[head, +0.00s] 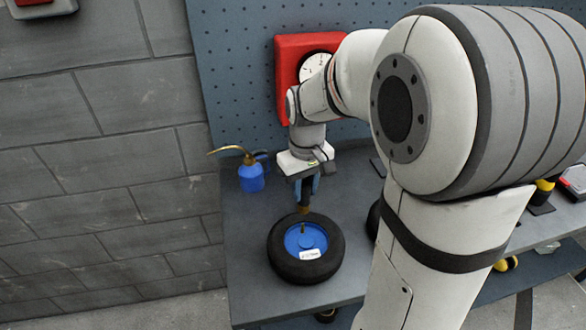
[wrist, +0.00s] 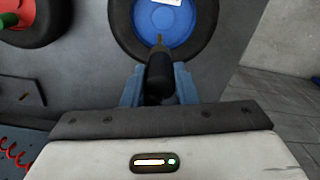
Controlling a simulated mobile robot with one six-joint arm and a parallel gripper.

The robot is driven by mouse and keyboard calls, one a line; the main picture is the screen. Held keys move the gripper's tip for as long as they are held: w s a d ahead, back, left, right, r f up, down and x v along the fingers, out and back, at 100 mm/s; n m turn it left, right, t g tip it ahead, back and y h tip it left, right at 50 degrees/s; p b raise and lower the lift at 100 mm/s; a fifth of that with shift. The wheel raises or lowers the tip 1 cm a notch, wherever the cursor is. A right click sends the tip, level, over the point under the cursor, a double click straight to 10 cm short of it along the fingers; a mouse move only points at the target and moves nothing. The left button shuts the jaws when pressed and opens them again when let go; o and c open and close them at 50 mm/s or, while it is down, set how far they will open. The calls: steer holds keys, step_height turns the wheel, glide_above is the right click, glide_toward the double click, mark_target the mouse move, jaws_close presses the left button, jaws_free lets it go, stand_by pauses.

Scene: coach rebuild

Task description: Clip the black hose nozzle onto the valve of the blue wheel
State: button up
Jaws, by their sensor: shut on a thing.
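The blue wheel lies flat on the bench, with a black tyre (head: 279,262) around a blue hub (head: 310,240) and a white label. A thin brass valve (head: 302,229) stands up from the hub. My gripper (head: 306,186) is above the wheel's far side, pointing down, its blue fingers shut on the black nozzle (head: 304,199). The nozzle also shows in the wrist view (wrist: 160,77), between the fingers. In the head view it hangs above the wheel, apart from the valve. A thin brass stem shows just past it in the wrist view; I cannot tell whether they touch there.
A blue oil can (head: 251,177) with a brass spout stands on the bench left of my gripper. A red-framed gauge (head: 291,52) is on the pegboard behind. The wrist view shows a red-hubbed wheel (wrist: 43,30) and a red coiled hose (wrist: 14,158) at left.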

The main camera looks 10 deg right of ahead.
mark_target(304, 202)
steer(key=shift+w+d+f, duration=0.1)
steer(key=shift+w+f, duration=0.05)
steer(key=shift+w, duration=0.15)
steer(key=shift+s+f+b, duration=0.1)
steer(key=shift+f+b, duration=1.8)
steer(key=shift+f, duration=0.4)
steer(key=shift+s, duration=0.15)
steer(key=shift+f+b, duration=1.1)
steer(key=shift+f, duration=0.45)
steer(key=shift+r, duration=0.1)
steer(key=o, duration=1.1)
